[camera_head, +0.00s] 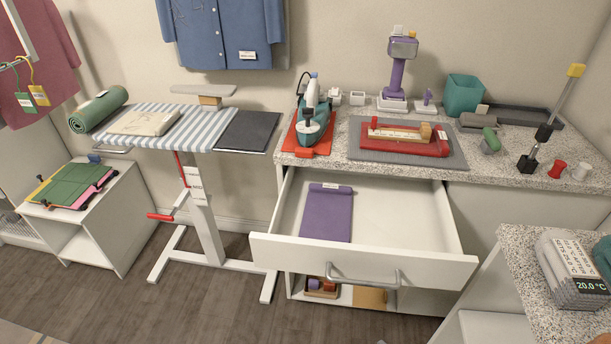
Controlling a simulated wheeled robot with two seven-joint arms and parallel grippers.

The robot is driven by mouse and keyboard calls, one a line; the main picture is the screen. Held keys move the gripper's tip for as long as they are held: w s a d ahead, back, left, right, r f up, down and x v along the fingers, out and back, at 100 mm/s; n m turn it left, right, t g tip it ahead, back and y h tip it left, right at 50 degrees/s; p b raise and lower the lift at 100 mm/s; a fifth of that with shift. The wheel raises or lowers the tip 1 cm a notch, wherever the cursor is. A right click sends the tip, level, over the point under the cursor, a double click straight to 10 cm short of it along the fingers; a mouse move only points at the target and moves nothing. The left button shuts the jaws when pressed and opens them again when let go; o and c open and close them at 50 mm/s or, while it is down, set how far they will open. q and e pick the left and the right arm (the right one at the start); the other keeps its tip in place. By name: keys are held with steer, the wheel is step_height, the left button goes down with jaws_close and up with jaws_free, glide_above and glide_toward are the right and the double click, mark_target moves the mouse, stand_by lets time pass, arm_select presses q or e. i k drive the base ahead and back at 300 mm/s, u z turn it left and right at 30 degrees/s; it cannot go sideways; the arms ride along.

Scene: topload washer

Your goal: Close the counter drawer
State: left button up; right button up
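The white counter drawer (365,262) stands pulled out below the speckled counter (490,172). Its front panel carries a grey bar handle (362,279) and sits well forward of the cabinet. A purple flat item (328,213) with a small white label lies inside the drawer on the left; the rest of the drawer floor looks bare. Neither of my grippers shows in the head view.
An ironing board (190,128) on a white stand is left of the drawer. Below the drawer, an open shelf holds a small box (322,288). Another speckled counter (535,298) is near at the lower right. Wood floor (200,308) is clear ahead of the drawer's left side.

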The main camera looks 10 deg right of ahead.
mark_target(404, 231)
steer(key=k, duration=0.5)
steer(key=u, duration=1.15)
steer(key=i, duration=0.8)
steer(key=z, duration=1.3)
